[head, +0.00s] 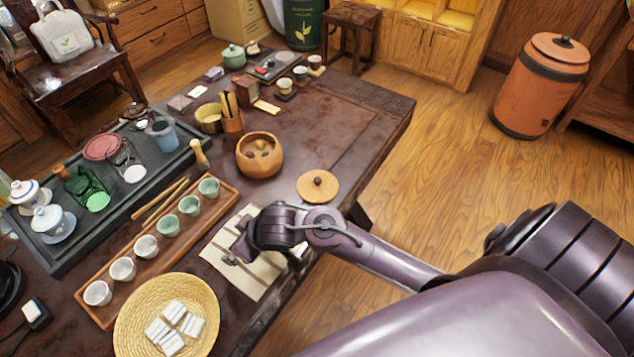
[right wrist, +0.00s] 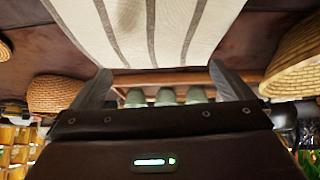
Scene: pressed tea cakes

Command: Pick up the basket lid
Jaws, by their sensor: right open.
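The basket lid, a round tan disc with a dark knob (head: 318,186), lies flat on the dark table near its right edge. The round, open-topped basket (head: 259,155) stands just left of and behind it, with several small things inside; it also shows in the right wrist view (right wrist: 55,92). My right gripper (head: 237,246) is open and empty above the striped cloth (head: 258,284), left of and nearer than the lid, its fingers pointing toward the row of cups. My left gripper is not in view.
A wooden tray (head: 92,318) with several cups lies left of the cloth. A wide woven basket (head: 131,327) with white packets stands at the front. A dark tea tray (head: 62,262) is farther left. The table behind the lid is bare.

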